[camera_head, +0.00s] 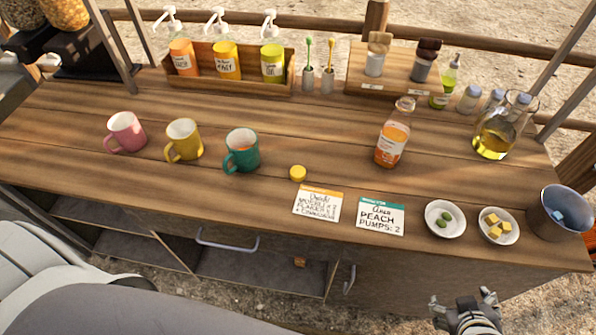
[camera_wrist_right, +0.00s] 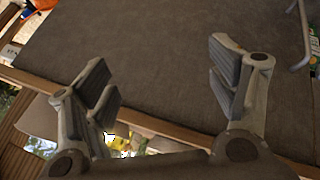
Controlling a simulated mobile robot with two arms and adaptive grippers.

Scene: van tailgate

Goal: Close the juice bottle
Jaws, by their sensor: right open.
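The juice bottle (camera_head: 393,137) stands upright on the wooden counter, right of centre, with orange juice and an orange label. Its neck has no cap on it. A small yellow cap (camera_head: 298,173) lies on the counter to the left of the bottle, near the note cards. My right gripper (camera_head: 466,302) is low at the right, in front of the counter edge and apart from the bottle and the cap. Its fingers are spread and empty, also in the right wrist view (camera_wrist_right: 165,85). My left gripper is not in view.
Pink (camera_head: 126,132), yellow (camera_head: 184,140) and green (camera_head: 242,151) mugs stand at the left. Two note cards, two small dishes (camera_head: 445,219) and a blue-grey bucket (camera_head: 557,213) line the front right. A glass jug (camera_head: 504,127) and pump bottles stand behind. The counter between cap and bottle is clear.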

